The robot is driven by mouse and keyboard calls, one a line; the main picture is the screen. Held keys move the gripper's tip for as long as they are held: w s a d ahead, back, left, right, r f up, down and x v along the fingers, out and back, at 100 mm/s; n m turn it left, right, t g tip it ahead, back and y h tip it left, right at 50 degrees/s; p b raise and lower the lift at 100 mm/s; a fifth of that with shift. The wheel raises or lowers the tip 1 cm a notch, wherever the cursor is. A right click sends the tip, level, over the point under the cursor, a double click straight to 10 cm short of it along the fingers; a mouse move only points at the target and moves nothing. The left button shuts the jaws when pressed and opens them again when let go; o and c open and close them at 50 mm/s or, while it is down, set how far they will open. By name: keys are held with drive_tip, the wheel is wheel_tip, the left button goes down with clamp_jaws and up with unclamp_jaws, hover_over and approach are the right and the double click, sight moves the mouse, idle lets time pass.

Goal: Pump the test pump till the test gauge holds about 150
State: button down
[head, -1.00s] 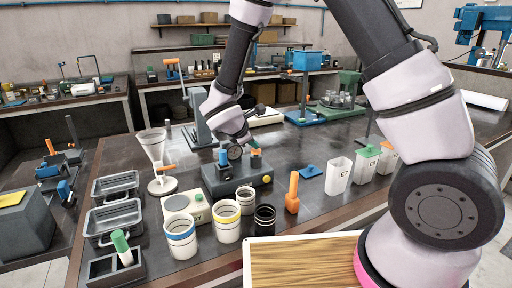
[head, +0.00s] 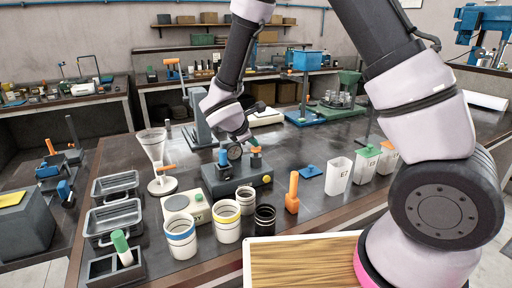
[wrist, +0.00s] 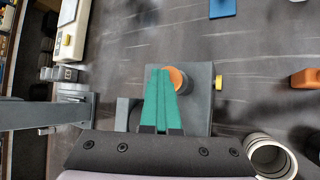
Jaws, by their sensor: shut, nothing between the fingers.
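The test pump is a dark grey box (head: 236,180) on the bench in the head view, and its grey top (wrist: 198,105) shows in the wrist view. A round test gauge (head: 234,152) stands on it; its reading is too small to make out. An orange knob (head: 256,153) stands on the pump's top, also seen in the wrist view (wrist: 180,79). My gripper (head: 255,143) is at this knob, just above it in the head view. Its green fingers (wrist: 161,72) are shut and empty, partly overlapping the knob's left side in the wrist view; contact cannot be told.
An orange-handled tool (head: 292,191) stands to the right.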

sight(254, 149)
drive_tip(key=shift+r, duration=0.9)
drive_tip(key=shift+r, duration=2.55)
drive_tip(key=s+d+r+m+g+y, duration=0.1)
drive_tip(key=s+d+r+m+g, duration=0.1)
drive_tip(key=s+d+r+m, duration=0.5)
drive_tip(key=s+d+r+m+g+y, duration=0.1)
drive_tip(key=s+d+r+m+g, duration=0.1)
drive_tip(key=d+r+m, duration=0.6)
drive_tip(key=s+d+r+m+t+y, duration=0.1)
drive_tip(key=s+d+r+m+y, duration=0.1)
drive_tip(key=s+m, duration=0.3)
drive_tip(key=s+d+r+m+t+y, duration=0.2)
drive_tip(key=s+d+r+m, duration=0.1)
drive_tip(key=s, duration=0.4)
drive_tip(key=shift+d+r+m+y, duration=0.3)
drive_tip(key=shift+r+m+y, duration=0.1)
drive_tip(key=shift+m, duration=0.5)
